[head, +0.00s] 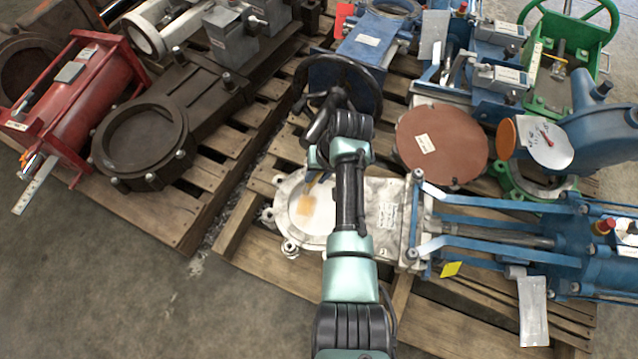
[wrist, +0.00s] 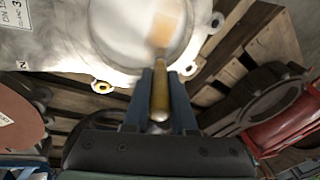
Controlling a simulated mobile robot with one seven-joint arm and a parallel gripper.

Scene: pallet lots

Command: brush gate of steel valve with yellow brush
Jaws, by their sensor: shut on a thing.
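The steel valve (head: 372,205) lies flat on a pallet in the head view, its pale round gate (head: 320,215) at the left end. An orange-tan patch (head: 306,205) shows on the gate, and also in the wrist view (wrist: 163,28). My gripper (wrist: 160,85) is shut on the yellow brush (wrist: 160,98), whose rounded handle end points toward the wrist camera. The brush's far end is over the gate, in line with the patch. I cannot tell whether its bristles touch. In the head view my arm hides part of the gate and most of the brush.
Blue actuator bars (head: 480,200) extend right from the valve. A rusty brown disc (head: 442,145) and a black handwheel (head: 338,85) are behind it. A dark valve (head: 145,140) and a red actuator (head: 80,110) are on the left pallet. Bare floor (head: 170,290) is at front left.

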